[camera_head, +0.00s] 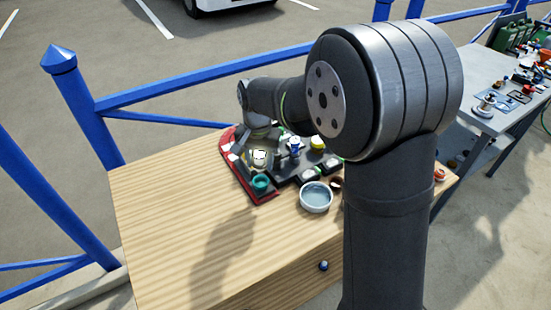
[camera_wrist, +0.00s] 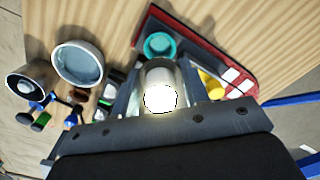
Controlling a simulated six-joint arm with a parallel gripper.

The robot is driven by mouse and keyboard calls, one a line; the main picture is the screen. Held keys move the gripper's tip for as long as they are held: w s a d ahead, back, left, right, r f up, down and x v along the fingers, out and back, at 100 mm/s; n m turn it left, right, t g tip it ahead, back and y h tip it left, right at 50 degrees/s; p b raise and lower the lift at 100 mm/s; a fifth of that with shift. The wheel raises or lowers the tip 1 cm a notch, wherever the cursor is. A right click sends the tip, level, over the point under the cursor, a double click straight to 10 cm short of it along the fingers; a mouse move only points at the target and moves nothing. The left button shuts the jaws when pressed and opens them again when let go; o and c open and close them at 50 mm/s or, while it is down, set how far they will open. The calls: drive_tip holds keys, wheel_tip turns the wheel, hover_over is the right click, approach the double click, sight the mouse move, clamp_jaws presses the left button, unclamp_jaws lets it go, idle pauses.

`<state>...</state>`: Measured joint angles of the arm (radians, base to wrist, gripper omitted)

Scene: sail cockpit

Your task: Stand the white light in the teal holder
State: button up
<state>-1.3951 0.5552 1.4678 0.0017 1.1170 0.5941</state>
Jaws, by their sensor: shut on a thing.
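The white light (camera_wrist: 160,98) glows at its near end and sits between the fingers of my gripper (camera_wrist: 158,80), which is shut on it. It also shows in the head view (camera_head: 259,157), small and bright below my wrist. The teal holder (camera_wrist: 160,46) is a round, open cup just beyond the light in the wrist view. In the head view the teal holder (camera_head: 261,183) stands on the red-edged dark tray, just below the light in the picture. The light appears apart from the holder. I cannot tell its exact height above the tray.
The dark tray with a red rim (camera_head: 262,198) carries several small items, including a yellow one (camera_head: 317,143). A grey-white bowl (camera_head: 316,197) stands beside it. The wooden table (camera_head: 165,220) is clear at left and front. Blue railing (camera_head: 200,91) runs behind.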

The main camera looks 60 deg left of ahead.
sight(260, 170)
drive_tip(key=shift+f, duration=2.85)
drive_tip(key=shift+s+d+f, duration=0.2)
drive_tip(key=shift+d, duration=0.1)
drive_tip(key=shift+r, duration=0.2)
drive_tip(key=shift+a+r, duration=0.15)
drive_tip(key=shift+r, duration=0.6)
drive_tip(key=shift+w+a+r, duration=0.1)
drive_tip(key=shift+w, duration=0.05)
drive_tip(key=shift+f, duration=0.95)
drive_tip(key=shift+r, duration=0.2)
